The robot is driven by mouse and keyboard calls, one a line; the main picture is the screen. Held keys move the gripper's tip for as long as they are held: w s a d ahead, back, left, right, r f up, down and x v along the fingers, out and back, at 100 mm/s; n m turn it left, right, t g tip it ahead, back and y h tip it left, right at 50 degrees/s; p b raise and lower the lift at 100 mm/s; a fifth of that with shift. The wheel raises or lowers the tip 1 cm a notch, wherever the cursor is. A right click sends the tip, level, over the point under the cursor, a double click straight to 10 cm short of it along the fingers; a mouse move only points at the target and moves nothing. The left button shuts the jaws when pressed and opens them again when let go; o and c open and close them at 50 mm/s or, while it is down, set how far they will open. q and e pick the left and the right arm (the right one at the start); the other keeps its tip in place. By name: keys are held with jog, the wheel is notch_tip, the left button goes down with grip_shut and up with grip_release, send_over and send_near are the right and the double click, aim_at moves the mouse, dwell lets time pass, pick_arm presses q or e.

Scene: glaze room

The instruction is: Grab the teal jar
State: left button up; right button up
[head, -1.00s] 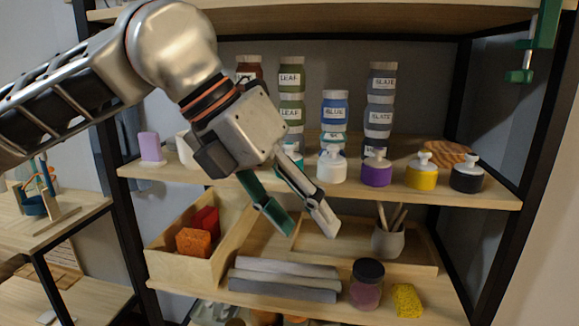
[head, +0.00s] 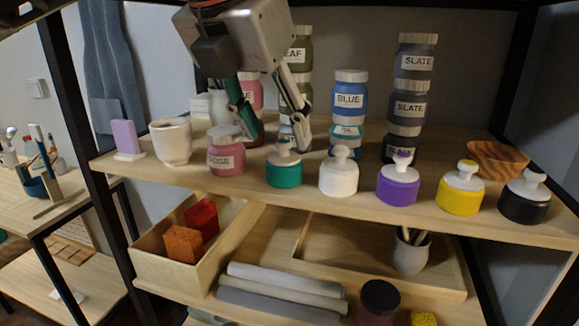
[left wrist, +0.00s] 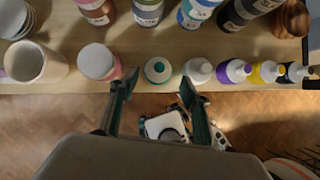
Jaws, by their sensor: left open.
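A small teal jar with a white knobbed lid (head: 284,168) stands upright at the front of the upper shelf, between a pink jar and a white one. In the left wrist view the teal jar (left wrist: 157,70) shows from above, between and slightly beyond the fingertips. My left gripper (head: 275,142) is open and empty, its fingers pointing down above and around the teal jar's place in the picture; I see no contact. It also shows in the left wrist view (left wrist: 159,84). Another teal-banded jar (head: 346,137) stands under the blue jar (head: 350,95). My right gripper is not in view.
The pink jar (head: 226,158) is close on the left, the white jar (head: 339,177) close on the right. Purple (head: 398,186), yellow (head: 460,195) and black (head: 524,203) jars continue the row. Stacked labelled jars stand behind. A white cup (head: 171,142) is further left.

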aim_at(280, 147)
pick_arm(q)
jog(key=p+x, duration=0.1)
jog(key=x, duration=0.6)
jog(key=shift+a, duration=0.15)
jog(key=c, duration=1.1)
